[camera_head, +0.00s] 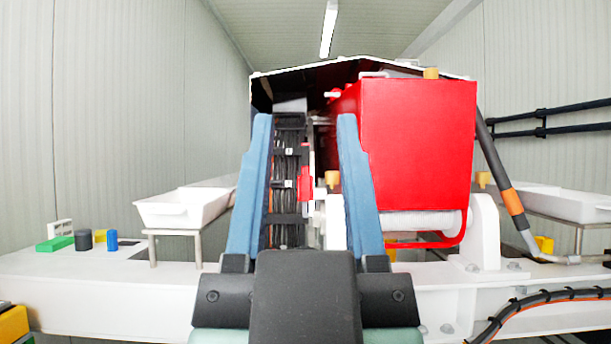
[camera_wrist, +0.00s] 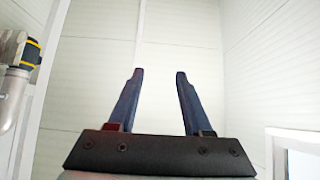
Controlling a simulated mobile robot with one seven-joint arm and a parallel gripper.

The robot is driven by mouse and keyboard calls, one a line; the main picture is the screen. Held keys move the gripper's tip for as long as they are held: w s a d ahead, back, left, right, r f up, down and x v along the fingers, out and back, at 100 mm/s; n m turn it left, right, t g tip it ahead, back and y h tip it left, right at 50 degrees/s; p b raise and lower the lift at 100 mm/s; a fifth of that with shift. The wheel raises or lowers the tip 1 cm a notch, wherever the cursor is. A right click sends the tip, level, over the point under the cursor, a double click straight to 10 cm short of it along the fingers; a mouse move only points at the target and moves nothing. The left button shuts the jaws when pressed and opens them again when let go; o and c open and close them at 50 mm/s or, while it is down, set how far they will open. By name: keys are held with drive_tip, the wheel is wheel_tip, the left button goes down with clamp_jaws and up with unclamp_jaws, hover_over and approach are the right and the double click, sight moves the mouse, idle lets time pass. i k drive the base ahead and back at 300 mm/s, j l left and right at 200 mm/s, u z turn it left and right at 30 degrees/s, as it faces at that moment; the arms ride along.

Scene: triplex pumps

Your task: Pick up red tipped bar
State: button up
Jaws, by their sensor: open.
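My gripper (camera_head: 304,118) fills the middle of the head view, its two blue fingers standing up and spread apart. In the wrist view my gripper (camera_wrist: 160,73) is open and empty, with only a pale panelled wall beyond the fingers. I cannot pick out a red tipped bar with certainty in either view. A small red part (camera_head: 306,180) shows between the fingers in the head view, in front of dark cabling; I cannot tell whether it belongs to a bar. My fingers and wrist hide part of the area behind them.
A large red box (camera_head: 418,145) stands right of centre. A white tray (camera_head: 180,210) on a stand is at left, another white tray (camera_head: 570,203) at right. Green (camera_head: 55,244), dark (camera_head: 84,239) and blue (camera_head: 112,240) pieces sit on the white beam (camera_head: 110,290). A hose (camera_head: 508,195) runs down at right.

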sight(306, 146)
drive_tip(key=i+j, duration=0.2)
drive_tip(key=i, duration=0.25)
drive_tip(key=i+j, duration=0.2)
drive_tip(key=i, duration=0.3)
